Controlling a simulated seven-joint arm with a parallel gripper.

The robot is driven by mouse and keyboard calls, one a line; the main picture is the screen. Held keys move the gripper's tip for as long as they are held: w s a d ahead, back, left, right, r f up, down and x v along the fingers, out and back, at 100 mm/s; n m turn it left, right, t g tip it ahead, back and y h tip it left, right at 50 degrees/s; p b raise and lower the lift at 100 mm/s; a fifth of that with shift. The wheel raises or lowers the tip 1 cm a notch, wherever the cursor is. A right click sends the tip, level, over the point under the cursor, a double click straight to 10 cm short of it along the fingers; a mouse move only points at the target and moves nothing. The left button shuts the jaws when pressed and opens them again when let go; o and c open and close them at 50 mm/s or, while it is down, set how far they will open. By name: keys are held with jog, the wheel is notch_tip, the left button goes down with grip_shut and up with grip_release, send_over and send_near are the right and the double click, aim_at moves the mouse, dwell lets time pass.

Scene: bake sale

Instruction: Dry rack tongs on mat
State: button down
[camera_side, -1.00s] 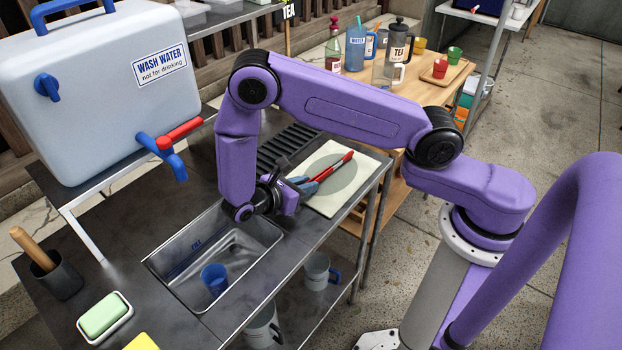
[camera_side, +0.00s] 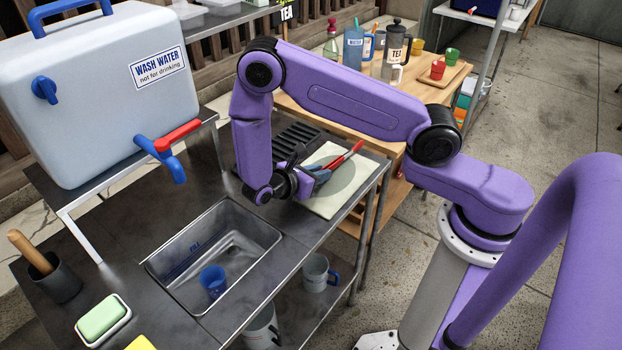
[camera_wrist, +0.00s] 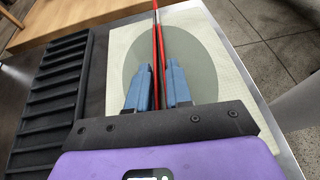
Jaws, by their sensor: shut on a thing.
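The tongs (camera_side: 345,157) have red handles and are held in my gripper (camera_side: 322,173), whose blue fingers are shut on them. In the wrist view the red tongs (camera_wrist: 157,45) stand between the two blue fingertips of my gripper (camera_wrist: 158,75) and run away from me. The mat (camera_side: 325,207) is pale with a grey-green oval and lies at the right end of the metal counter. The tongs are over the mat, and it also shows in the wrist view (camera_wrist: 120,50). I cannot tell whether they touch it. The near end of the tongs is hidden by my gripper.
A black ribbed drying rack (camera_side: 290,140) sits left of the mat, also in the wrist view (camera_wrist: 52,95). A sink (camera_side: 250,235) holding a blue cup (camera_side: 213,280) is in front. A wash-water container (camera_side: 110,110) stands at left. A wooden table (camera_side: 420,92) stands behind.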

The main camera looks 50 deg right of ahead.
jog(key=shift+d, duration=0.85)
jog(key=shift+a+f, duration=0.15)
jog(key=shift+a, duration=4.6)
notch_tip(320, 180, up, 8)
jog(key=shift+d+r, duration=0.15)
jog(key=shift+r, duration=0.05)
